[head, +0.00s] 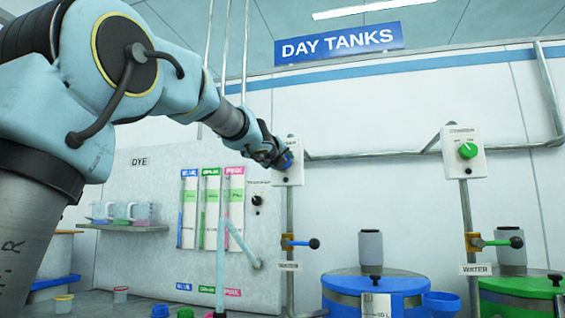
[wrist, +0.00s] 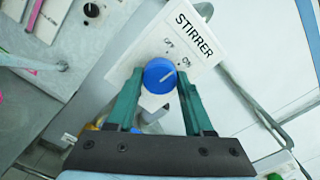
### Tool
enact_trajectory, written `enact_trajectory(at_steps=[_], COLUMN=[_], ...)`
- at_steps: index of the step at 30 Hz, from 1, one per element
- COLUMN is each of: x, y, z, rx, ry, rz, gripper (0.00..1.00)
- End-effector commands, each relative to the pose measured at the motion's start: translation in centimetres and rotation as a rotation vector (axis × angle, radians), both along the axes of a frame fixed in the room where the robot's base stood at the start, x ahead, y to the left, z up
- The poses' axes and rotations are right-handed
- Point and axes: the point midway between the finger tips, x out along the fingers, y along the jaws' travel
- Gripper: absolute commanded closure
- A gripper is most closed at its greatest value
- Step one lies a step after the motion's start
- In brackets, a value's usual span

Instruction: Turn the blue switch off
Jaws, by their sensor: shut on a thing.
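The blue switch (wrist: 160,76) is a round knob on a white box (wrist: 207,52) labelled STIRRER, with OFF and ON marks. Its white pointer line points up and to the right, toward the ON mark. My gripper (wrist: 158,88) is shut on the knob, with one green finger on each side of it. In the head view my gripper (head: 279,158) reaches the white box on the wall, and a sliver of the blue knob (head: 288,161) shows beside the fingers.
A similar box with a green knob (head: 467,151) is on the right. Below stand a blue drum (head: 340,290) and a green drum (head: 515,290), with valve handles above them. A dye panel (head: 150,215) and a shelf of jugs (head: 125,227) are on the left.

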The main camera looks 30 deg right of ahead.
Motion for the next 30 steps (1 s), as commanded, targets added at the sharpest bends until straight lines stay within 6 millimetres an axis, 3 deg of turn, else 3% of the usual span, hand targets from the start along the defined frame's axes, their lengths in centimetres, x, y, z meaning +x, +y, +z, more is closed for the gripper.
enact_trajectory(at_steps=[15, 30], x=[0.05, 0.01], y=[0.02, -0.02], z=[-0.1, -0.09], rx=[-0.326, -0.459], ry=[0.305, 0.43], rz=[0.001, 0.001], gripper=[1.0, 1.0])
